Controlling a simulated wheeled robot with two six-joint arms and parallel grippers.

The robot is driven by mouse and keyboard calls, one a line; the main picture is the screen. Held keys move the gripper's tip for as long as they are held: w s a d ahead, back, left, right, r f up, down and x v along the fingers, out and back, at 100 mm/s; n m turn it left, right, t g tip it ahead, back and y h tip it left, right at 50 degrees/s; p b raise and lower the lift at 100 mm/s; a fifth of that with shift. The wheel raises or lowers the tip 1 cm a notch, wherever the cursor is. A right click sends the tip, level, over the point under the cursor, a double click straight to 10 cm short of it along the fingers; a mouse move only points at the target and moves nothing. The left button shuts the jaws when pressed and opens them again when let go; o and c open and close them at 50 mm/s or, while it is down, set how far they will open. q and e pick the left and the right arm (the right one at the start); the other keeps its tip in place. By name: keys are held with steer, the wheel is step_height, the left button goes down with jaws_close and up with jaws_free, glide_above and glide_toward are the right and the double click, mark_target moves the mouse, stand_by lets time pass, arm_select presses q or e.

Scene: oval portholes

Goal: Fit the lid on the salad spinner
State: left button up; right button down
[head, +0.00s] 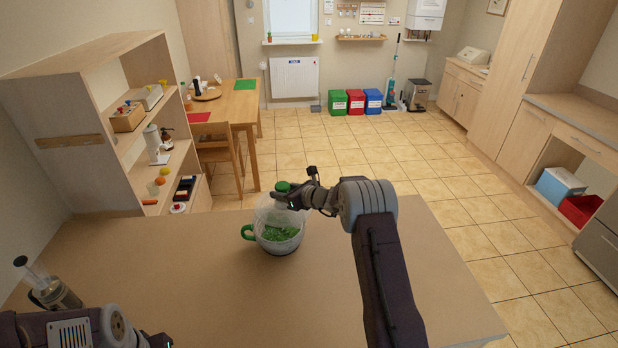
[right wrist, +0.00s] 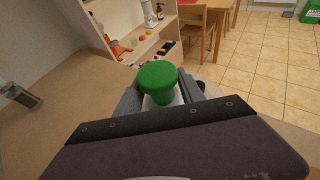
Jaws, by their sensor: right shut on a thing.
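The salad spinner bowl (head: 281,247) is clear, with green leaves inside and a green handle (head: 248,232) on its left side. It stands on the tan counter. The lid (head: 268,211) is pale and see-through with a green knob; it looks tilted, over the bowl's far side. Whether it touches the rim, I cannot tell. My right gripper (head: 287,196) is shut on the lid's knob. The knob (right wrist: 158,77) stands up between the fingers in the right wrist view. Part of my left arm shows at the bottom left; its fingers are out of view.
A glass container with a plunger (head: 56,295) stands on the counter (head: 190,270) at the left. A wooden shelf (head: 88,150) with small items rises behind the counter's left end. The counter right of my right arm and left of the bowl is clear.

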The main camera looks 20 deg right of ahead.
mark_target(283, 207)
steer(key=shift+s+a+y, duration=0.1)
steer(key=shift+a+y, duration=0.2)
steer(key=shift+a, duration=0.95)
steer(key=shift+d+f+b, duration=0.1)
steer(key=shift+f+b, duration=0.65)
steer(key=shift+f, duration=1.2)
steer(key=shift+b, duration=1.1)
steer(key=shift+f, duration=0.1)
steer(key=shift+f+b, duration=0.65)
steer(key=shift+b, duration=0.4)
steer(key=shift+f, duration=0.15)
steer(key=shift+f+b, duration=0.15)
steer(key=shift+b, duration=0.4)
